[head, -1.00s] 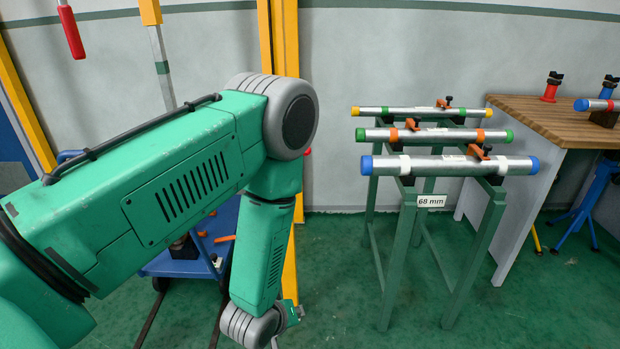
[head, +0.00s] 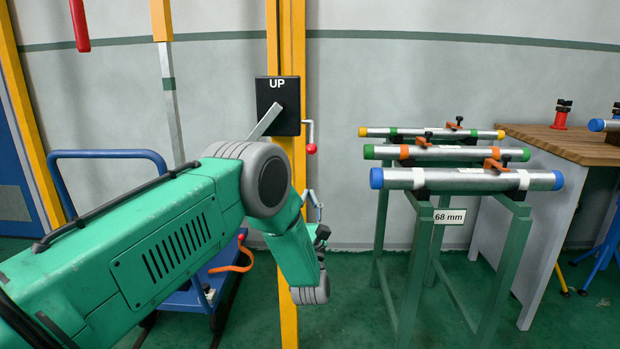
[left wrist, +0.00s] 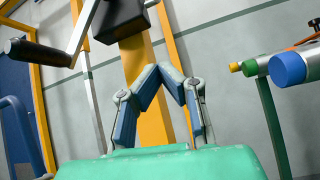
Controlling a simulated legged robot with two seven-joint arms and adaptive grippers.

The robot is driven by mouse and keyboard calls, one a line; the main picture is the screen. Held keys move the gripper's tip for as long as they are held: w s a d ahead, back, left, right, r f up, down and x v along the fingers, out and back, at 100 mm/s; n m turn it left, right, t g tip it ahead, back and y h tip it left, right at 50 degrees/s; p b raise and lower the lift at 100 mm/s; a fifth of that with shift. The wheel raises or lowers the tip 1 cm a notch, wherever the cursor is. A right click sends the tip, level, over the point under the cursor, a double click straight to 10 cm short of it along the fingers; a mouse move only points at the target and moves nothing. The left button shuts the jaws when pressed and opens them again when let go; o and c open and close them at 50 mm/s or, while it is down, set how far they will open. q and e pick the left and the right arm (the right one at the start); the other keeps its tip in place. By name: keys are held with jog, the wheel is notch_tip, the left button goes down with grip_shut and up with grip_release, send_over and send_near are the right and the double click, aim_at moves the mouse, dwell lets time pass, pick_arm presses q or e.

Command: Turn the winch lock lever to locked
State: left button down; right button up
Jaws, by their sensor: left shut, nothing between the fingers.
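The winch housing (head: 278,104) is a black box marked "UP" on a yellow post. A small bent metal lever with a red ball end (head: 311,148) hangs down at its right side; it looks like the lock lever. A flat grey crank arm (head: 265,121) runs down-left from the box, partly hidden by my arm. My left gripper (head: 314,196) is below the red ball, pointing up, empty and apart from it. In the left wrist view, the shut fingertips (left wrist: 161,72) show in front of the post, below the black housing (left wrist: 121,18). The red ball is not visible there. My right gripper is out of view.
The crank's black handle (left wrist: 39,52) sticks out at left in the left wrist view. A green stand (head: 394,250) holds pipes at right, near a wooden bench (head: 560,140). A blue cart (head: 108,154) stands at left. Bare wall lies between post and stand.

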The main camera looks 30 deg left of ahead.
aim_at(312, 137)
pick_arm(q)
jog(key=x, duration=1)
jog(key=shift+s+d+r, duration=0.55)
jog(key=shift+s+d, duration=0.15)
jog(key=shift+s+d+r, duration=0.55)
jog(key=shift+s+d, duration=0.1)
jog(key=shift+d, duration=0.05)
